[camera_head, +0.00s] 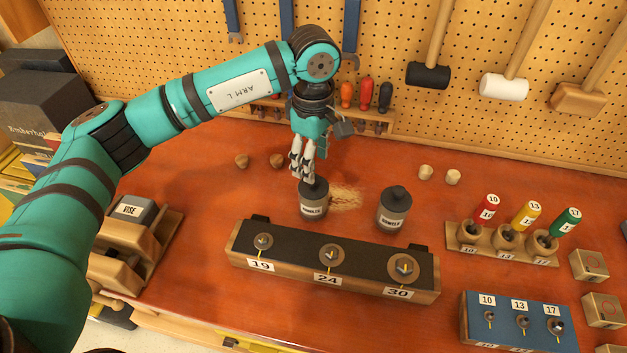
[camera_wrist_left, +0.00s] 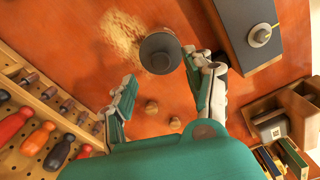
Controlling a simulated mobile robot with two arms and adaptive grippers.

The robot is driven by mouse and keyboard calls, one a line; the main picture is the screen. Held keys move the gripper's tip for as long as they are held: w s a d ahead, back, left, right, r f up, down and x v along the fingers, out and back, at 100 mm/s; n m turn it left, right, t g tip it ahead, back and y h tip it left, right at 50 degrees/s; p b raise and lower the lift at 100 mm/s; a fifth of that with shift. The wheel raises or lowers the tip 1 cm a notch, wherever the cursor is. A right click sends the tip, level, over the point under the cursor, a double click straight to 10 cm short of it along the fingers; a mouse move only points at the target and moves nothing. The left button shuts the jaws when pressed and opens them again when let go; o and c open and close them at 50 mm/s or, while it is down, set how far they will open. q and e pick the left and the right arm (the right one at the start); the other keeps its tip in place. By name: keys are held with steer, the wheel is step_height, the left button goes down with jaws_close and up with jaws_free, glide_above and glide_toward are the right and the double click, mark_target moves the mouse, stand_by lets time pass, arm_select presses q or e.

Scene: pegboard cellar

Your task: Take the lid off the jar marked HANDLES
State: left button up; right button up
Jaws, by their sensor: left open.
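Two grey jars with dark lids stand on the red bench. The left jar (camera_head: 313,208) has a label that seems to read HANDLES, though the print is small. Its dark knobbed lid (camera_head: 314,188) is on. The right jar (camera_head: 392,216) is also lidded, and its label is hard to read. My left gripper (camera_head: 303,175) is open, pointing down just above and behind the left jar's lid. In the left wrist view a round dark lid (camera_wrist_left: 160,52) shows just beyond the open, empty fingers (camera_wrist_left: 165,90). I cannot tell whether a finger touches it. My right gripper is not in view.
Sawdust (camera_head: 346,198) lies between the jars. A long black-topped block (camera_head: 290,250) with numbered round pieces stands in front. Small wooden knobs (camera_head: 277,161) lie behind left. A tool rack (camera_head: 350,117) and pegboard are at the back. A holder (camera_head: 470,240) with coloured handles stands right.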

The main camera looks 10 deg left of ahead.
mark_target(317, 191)
arm_select(q)
step_height(317, 191, down, 4)
steer(key=p, duration=0.2)
steer(key=shift+s+p, duration=0.15)
steer(key=shift+p, duration=0.2)
steer(key=shift+f, duration=0.65)
jaws_close()
